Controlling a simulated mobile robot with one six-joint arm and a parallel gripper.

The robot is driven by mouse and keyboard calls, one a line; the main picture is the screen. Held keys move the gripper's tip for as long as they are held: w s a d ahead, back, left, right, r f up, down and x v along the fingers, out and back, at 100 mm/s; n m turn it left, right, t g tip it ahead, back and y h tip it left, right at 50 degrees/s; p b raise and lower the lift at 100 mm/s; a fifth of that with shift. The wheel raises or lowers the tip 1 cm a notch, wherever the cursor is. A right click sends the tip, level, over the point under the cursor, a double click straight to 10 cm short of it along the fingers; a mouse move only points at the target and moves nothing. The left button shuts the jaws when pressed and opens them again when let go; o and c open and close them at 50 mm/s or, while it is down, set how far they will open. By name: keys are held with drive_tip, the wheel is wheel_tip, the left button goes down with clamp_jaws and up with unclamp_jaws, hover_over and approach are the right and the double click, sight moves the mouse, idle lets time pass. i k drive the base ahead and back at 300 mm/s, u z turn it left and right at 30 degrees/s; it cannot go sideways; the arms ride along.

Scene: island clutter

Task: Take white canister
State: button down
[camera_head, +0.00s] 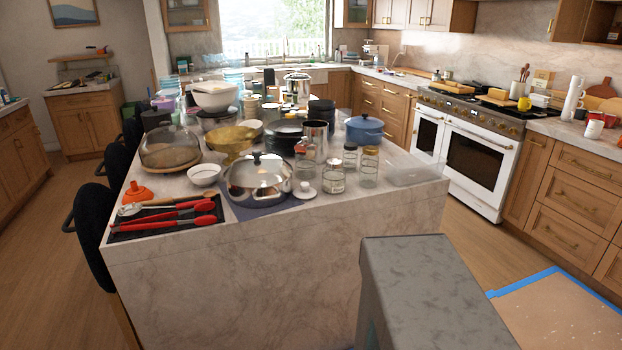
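No thing shows clearly as a single white canister. A small white cylinder (594,129) stands on the right counter, by a red-and-white item, and may be the canister. On the near part of the island, glass jars (334,177) with lids stand beside a small white lidded piece (305,190). Many pots and bowls crowd behind them and hide parts of one another. My gripper is not in view.
Floor (468,222) is open between island and white oven (470,160).

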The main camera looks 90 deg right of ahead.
sight(593, 127)
drive_tip(key=u, duration=0.65)
drive_tip(key=k, duration=0.15)
drive_tip(key=z, duration=2.4)
drive_tip(key=i, duration=0.6)
drive_tip(key=z, duration=0.15)
drive_tip(key=k, duration=0.6)
drive_tip(key=u, duration=0.1)
